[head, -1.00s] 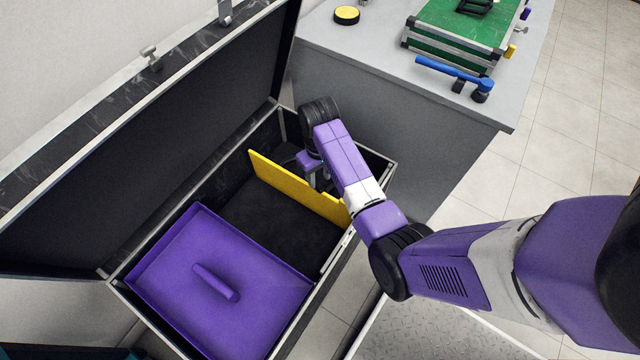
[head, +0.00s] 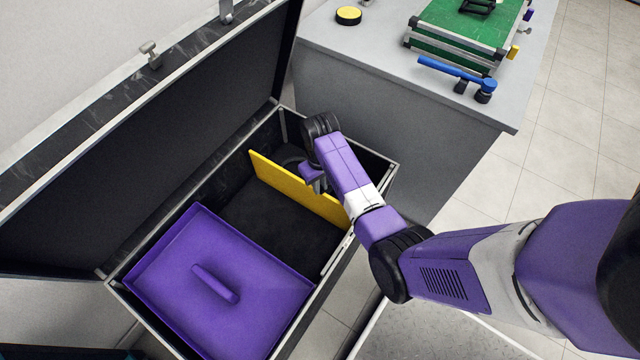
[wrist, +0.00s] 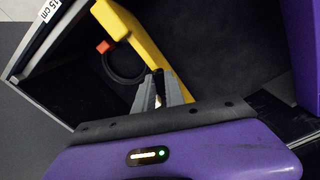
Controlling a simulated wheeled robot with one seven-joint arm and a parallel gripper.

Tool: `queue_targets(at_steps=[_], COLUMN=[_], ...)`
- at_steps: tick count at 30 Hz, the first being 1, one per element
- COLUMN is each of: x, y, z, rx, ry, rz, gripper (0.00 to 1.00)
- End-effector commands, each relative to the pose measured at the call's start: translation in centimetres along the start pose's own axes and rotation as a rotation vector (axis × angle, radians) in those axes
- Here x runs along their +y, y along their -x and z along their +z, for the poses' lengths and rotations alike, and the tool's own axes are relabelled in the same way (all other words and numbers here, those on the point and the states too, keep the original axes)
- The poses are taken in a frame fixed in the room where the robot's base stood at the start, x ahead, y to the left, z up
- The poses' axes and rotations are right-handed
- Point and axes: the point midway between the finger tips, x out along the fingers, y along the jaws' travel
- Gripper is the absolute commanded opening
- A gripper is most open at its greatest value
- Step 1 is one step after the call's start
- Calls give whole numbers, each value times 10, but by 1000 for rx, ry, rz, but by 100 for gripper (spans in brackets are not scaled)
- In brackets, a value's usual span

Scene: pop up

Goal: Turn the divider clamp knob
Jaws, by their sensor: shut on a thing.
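The yellow divider (head: 292,186) stands upright across the open black case (head: 352,240). It also shows in the wrist view (wrist: 138,42). My gripper (head: 319,186) is down inside the case, on the far side of the divider in the head view. In the wrist view its two grey fingers (wrist: 163,82) are close together right beside the divider. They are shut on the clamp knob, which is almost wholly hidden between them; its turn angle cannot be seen.
A purple lid-like tray with a handle (head: 265,300) fills the near part of the case. The raised case lid (head: 130,160) stands behind. In the wrist view a black ring (wrist: 108,72) and a small orange block (wrist: 102,47) lie beyond the divider. A grey bench (head: 400,75) stands close by.

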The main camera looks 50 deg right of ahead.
Motion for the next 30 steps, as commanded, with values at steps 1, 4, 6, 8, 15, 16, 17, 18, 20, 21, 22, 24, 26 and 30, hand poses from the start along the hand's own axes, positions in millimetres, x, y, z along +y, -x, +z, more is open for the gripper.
queue_targets(at_steps=[1,4,6,8,15,16,17,18,20,21,22,24,26,30], x=[0,0,0,0,0,0,0,0,0,0,0,0,0,0], y=[0,1,1,1,3,3,4,4,4,4,4,4,3,3], z=[0,0,0,0,0,0,0,0,0,0,0,0,0,-1], rx=[0,0,0,0,-1,0,0,-1,-1,0,-1,0,0,0], ry=[0,-6,-17,-32,-161,-185,-210,-244,-298,-336,-365,-432,-488,-622], rz=[0,0,0,0,0,0,0,0,-1,-1,-1,-1,-1,-1], gripper=[0,0,0,0,0,0,0,0,0,0,0,0,0,0])
